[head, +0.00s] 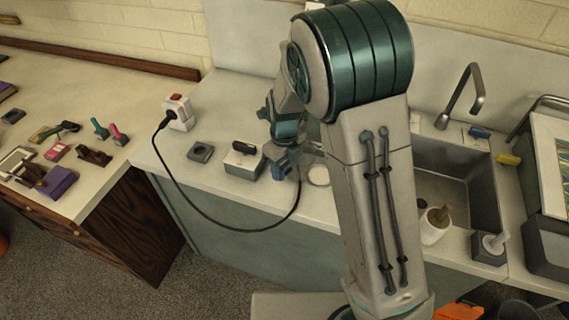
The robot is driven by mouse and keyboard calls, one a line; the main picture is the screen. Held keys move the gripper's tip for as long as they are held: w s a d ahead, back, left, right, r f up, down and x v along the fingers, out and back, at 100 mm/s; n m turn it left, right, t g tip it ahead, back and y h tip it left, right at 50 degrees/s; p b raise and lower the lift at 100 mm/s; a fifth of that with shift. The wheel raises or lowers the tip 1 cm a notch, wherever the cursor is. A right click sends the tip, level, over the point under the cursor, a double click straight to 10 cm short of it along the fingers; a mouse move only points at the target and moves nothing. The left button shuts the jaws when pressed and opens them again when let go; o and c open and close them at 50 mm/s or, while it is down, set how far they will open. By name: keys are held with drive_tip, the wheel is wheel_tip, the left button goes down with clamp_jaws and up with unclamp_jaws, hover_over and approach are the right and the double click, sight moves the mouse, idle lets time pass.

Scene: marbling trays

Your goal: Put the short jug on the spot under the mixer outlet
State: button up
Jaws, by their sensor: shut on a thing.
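My gripper (283,164) is at the counter's front part, just right of a small grey-white block with a black handle (243,160). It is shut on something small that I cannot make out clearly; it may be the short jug. The arm hides much of the area behind it. A round pale disc (319,176) lies on the counter right of the gripper, partly covered by my arm. I cannot tell whether it is the spot. A tap (462,97) curves over the sink; no other mixer outlet is clear to see.
A white socket box (179,112) has a black cable (185,190) that hangs over the counter front. A dark square dish (200,152) sits left of the block. The sink (462,190) is at right, with a white pot (434,226) at its front. Tools crowd the left table (110,75).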

drive_tip(key=shift+f, duration=0.2)
drive_tip(key=o, duration=1.4)
drive_tip(key=shift+r, duration=0.15)
wheel_tip(320, 180, up, 12)
drive_tip(key=b, duration=0.1)
drive_tip(key=shift+s+d+r+n+t, duration=0.75)
drive_tip(key=shift+s+d+n, duration=2.15)
drive_tip(key=shift+n, duration=1.6)
drive_tip(key=shift+s+d+r+n+t, duration=0.45)
drive_tip(key=shift+s+d+r+n, duration=0.55)
drive_tip(key=shift+s+d+n, duration=2.1)
drive_tip(key=shift+s+d+r+n+t, duration=0.75)
drive_tip(key=shift+s+d+n, duration=0.8)
drive_tip(key=shift+s+n, duration=3.3)
